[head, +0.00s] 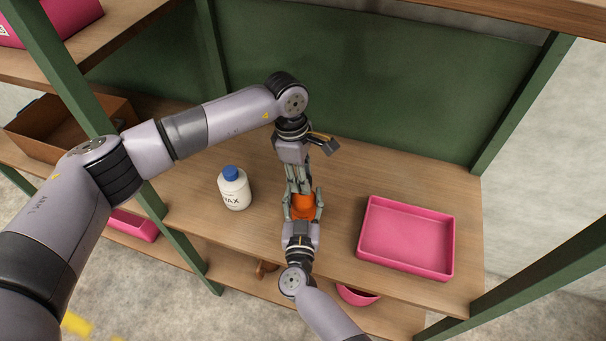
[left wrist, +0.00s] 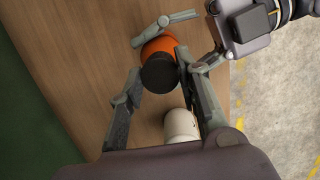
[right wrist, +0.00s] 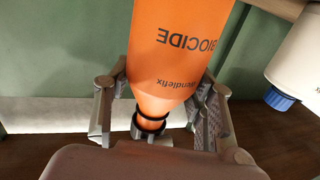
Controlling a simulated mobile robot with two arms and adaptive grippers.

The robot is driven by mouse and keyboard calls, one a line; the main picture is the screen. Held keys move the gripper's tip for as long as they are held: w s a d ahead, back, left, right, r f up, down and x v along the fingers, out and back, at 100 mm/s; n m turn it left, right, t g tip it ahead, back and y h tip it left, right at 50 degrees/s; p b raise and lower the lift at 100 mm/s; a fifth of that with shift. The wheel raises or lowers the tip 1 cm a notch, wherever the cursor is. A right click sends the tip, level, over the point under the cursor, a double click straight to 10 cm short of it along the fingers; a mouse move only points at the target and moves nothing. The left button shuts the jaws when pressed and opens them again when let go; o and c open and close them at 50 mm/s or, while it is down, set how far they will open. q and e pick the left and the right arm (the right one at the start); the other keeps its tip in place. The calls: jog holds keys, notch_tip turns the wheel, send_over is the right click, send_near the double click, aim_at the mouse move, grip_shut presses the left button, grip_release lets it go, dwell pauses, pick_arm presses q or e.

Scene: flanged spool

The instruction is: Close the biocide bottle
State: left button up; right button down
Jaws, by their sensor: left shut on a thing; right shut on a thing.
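The orange biocide bottle (head: 303,206) stands upright on the shelf, largely covered by both grippers in the head view. My right gripper (head: 303,212) is shut on its body from the front. The inverted right wrist view shows the bottle's label (right wrist: 185,45) between the fingers, with a dark band (right wrist: 150,123) around its neck. My left gripper (head: 298,183) comes down from above and behind. In the left wrist view its fingers are shut on the round black cap (left wrist: 159,73), over the orange bottle (left wrist: 160,45). I cannot tell how far the cap is seated.
A white bottle with a blue cap (head: 234,190) stands to the left on the shelf. An empty pink tray (head: 407,238) lies to the right. A green back panel (head: 400,90) and green posts bound the shelf. Bare wood lies between bottle and tray.

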pick_arm(q)
jog(key=shift+f, duration=0.6)
jog(key=m, duration=0.5)
jog(key=shift+g+y, duration=0.3)
jog(key=m, duration=0.5)
jog(key=shift+d+y, duration=0.1)
jog(key=shift+y, duration=0.3)
jog(key=m, duration=0.6)
jog(key=shift+y, duration=0.4)
jog(key=m, duration=0.6)
jog(key=shift+m+y, duration=0.4)
jog(key=o, duration=0.7)
jog(key=shift+c, duration=0.2)
